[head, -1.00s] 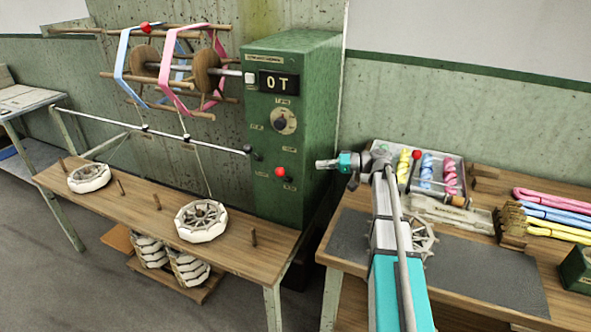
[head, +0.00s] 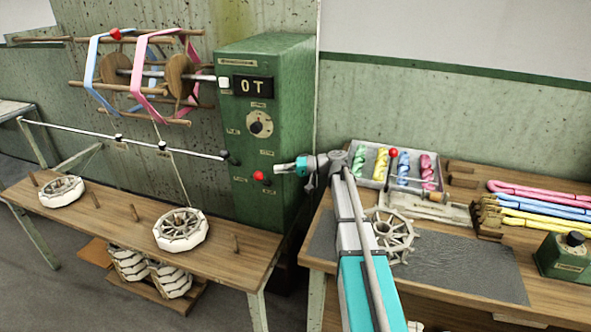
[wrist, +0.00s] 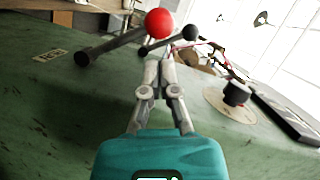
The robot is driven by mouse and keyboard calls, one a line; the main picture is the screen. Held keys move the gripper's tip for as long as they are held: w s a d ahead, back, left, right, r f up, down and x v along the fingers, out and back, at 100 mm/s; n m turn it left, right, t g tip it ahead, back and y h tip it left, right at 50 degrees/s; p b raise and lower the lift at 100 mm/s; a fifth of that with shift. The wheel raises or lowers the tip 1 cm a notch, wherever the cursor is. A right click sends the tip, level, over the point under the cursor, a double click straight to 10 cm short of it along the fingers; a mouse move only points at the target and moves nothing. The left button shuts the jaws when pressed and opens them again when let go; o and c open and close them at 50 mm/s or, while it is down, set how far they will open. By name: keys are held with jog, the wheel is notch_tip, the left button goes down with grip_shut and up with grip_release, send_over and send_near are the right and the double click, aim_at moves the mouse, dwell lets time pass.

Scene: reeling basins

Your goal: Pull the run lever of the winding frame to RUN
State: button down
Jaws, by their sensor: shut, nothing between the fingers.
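The winding frame's green control box (head: 265,130) stands left of my arm in the head view. A red ball knob (head: 258,176) sits low on its face, and in the wrist view the red ball (wrist: 158,23) appears at the end of a dark lever rod (wrist: 112,46). My gripper (head: 278,169) is shut and empty, pointing left just right of the red ball in the head view. In the wrist view the closed fingertips (wrist: 156,62) lie just below the ball in the picture. I cannot tell whether they touch the lever. The lever's label is too small to read.
A dial (head: 260,124) and a display (head: 253,86) are on the box face. A dark ball (wrist: 190,33) is close beside the red one in the wrist view. The reel (head: 150,75) with blue and pink skeins is left; a bench with a skein tray (head: 372,182) is right.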

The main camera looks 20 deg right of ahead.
aim_at(263, 180)
jog(key=shift+x, duration=1.75)
